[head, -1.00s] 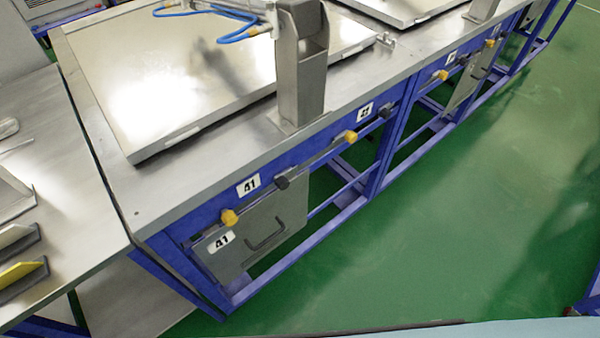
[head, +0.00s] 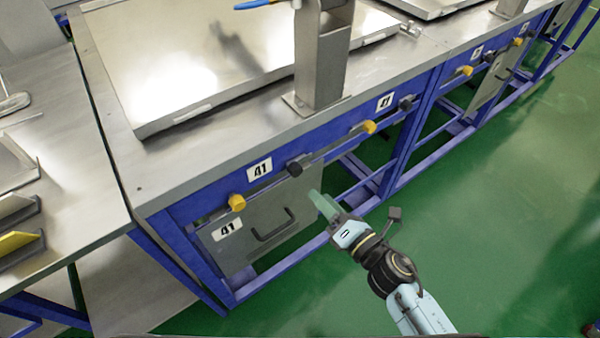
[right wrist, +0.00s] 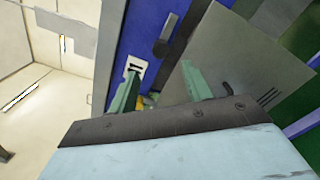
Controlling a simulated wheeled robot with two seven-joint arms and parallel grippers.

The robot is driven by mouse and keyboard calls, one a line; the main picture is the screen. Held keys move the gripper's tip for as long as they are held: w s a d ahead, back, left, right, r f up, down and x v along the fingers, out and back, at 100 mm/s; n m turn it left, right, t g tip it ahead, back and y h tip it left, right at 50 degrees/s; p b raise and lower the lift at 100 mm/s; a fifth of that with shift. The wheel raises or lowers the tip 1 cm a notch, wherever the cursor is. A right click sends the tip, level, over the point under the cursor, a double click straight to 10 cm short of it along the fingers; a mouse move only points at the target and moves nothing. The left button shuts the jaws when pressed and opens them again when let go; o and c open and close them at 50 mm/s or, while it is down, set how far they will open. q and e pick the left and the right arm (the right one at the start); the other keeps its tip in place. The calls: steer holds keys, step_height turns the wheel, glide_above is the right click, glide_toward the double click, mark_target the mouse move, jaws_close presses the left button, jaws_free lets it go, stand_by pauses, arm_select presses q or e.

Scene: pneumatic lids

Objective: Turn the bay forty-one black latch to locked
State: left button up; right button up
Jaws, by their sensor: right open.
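The bay forty-one black latch (head: 295,168) is a dark knob on the blue front rail, right of the upper "41" label (head: 260,169). A yellow knob (head: 236,203) sits on the same rail, further left. Below hangs a grey panel (head: 262,228) marked "41" with a dark handle. My right gripper (head: 322,203) has green fingers and is open and empty, in front of the panel's right edge, below and right of the black latch, apart from it. In the right wrist view its open fingers (right wrist: 158,90) show against the blue front. My left gripper is not in view.
A metal worktop (head: 215,140) with a large flat lid (head: 190,75) and an upright post (head: 322,60) lies above the rail. Similar bays continue to the right. A side table (head: 60,225) stands at the left. Green floor (head: 500,230) is clear at the right.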

mark_target(298, 172)
steer(key=x, duration=0.9)
steer(key=shift+w, duration=0.15)
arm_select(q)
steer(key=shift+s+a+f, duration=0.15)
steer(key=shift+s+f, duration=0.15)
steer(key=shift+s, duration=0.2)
arm_select(e)
steer(key=shift+a, duration=0.1)
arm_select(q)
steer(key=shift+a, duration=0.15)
arm_select(e)
steer(key=shift+c, duration=0.3)
steer(key=c, duration=0.9)
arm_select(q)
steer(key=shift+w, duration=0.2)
